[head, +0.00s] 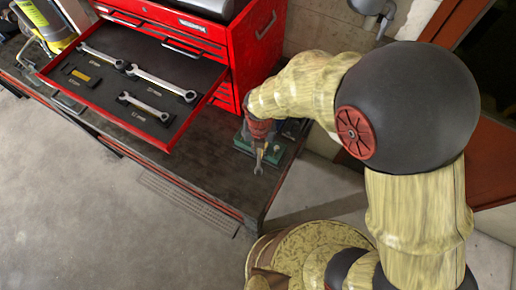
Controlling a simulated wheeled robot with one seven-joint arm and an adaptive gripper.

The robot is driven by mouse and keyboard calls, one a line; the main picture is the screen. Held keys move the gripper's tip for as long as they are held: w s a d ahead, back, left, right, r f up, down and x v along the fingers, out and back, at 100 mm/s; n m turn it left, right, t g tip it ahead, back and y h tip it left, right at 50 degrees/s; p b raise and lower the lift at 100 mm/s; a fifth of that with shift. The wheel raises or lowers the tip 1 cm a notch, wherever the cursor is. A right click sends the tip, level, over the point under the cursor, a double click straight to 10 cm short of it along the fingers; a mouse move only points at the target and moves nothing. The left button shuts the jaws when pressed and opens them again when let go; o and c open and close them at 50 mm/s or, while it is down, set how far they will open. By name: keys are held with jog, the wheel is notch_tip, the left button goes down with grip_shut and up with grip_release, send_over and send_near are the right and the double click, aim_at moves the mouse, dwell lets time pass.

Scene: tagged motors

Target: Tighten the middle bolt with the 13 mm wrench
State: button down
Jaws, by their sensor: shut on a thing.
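My gripper (260,135) is at the end of my arm, low over a green block (244,143) on the dark bench. It is seen from behind and above, so its fingers are mostly hidden. A small metal wrench end (258,168) sticks out below the gripper, toward the front edge of the block. I take it to be the wrench that my gripper is shut on; its size mark cannot be read. The bolts, the middle one among them, cannot be made out behind the gripper. Whether the wrench sits on a bolt cannot be told.
A red tool chest (232,60) stands behind, its drawer (190,125) pulled out over the bench. Several wrenches, such as a long one (160,83), lie on the drawer's dark liner beside a yellow-marked spot (80,74). The bench top (215,165) before the block is clear.

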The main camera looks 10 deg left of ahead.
aim_at(259, 153)
jog(key=shift+f, duration=0.2)
jog(key=shift+f+b, duration=0.35)
jog(key=shift+f+b, duration=0.35)
jog(key=shift+f, duration=0.2)
dwell(0.6)
jog(key=shift+f, duration=0.35)
jog(key=shift+f+b, duration=0.25)
jog(key=shift+b, duration=0.15)
jog(key=shift+a+m, duration=0.7)
jog(key=shift+m, duration=0.3)
jog(key=shift+a, duration=0.1)
